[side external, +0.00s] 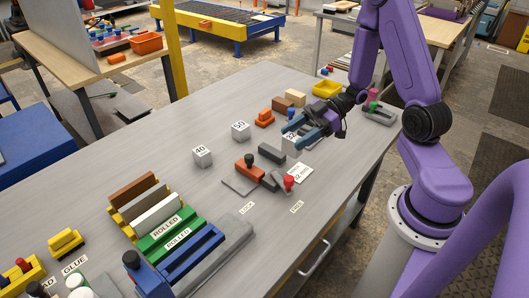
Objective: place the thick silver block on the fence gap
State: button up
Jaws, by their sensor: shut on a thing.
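My gripper (306,132) is at the back right of the bench. It is shut on a silver block (291,139) with a partly covered number on its face. The fingers hide part of this block, and I cannot tell whether it touches the bench. Two other silver cubes stand to the left, marked 50 (240,132) and 40 (202,157). The fence assembly (268,183) lies in front of my gripper, with grey bars, an orange-red block with a dark knob (248,165) and a red knob (289,184). The exact gap is too small to make out.
A white card reading 32 mm (300,173) lies beside the fence. Orange blocks (265,118), a brown block (295,97) and a yellow tray (326,89) are behind. Coloured boards fill a rack (160,222) at front left. Bare bench (150,160) lies at left.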

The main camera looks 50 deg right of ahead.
jog(key=w+f, duration=0.5)
jog(key=w, duration=0.2)
jog(key=w+f, duration=0.3)
jog(key=w, duration=0.1)
jog(key=shift+w+d+f, duration=0.25)
jog(key=shift+d+f, duration=0.05)
jog(key=shift+d, duration=0.1)
jog(key=shift+w+f, duration=0.15)
jog(key=shift+f, duration=0.75)
jog(key=shift+w+f, duration=0.1)
jog(key=shift+f, duration=0.75)
jog(key=shift+f, duration=0.15)
jog(key=o, duration=1.2)
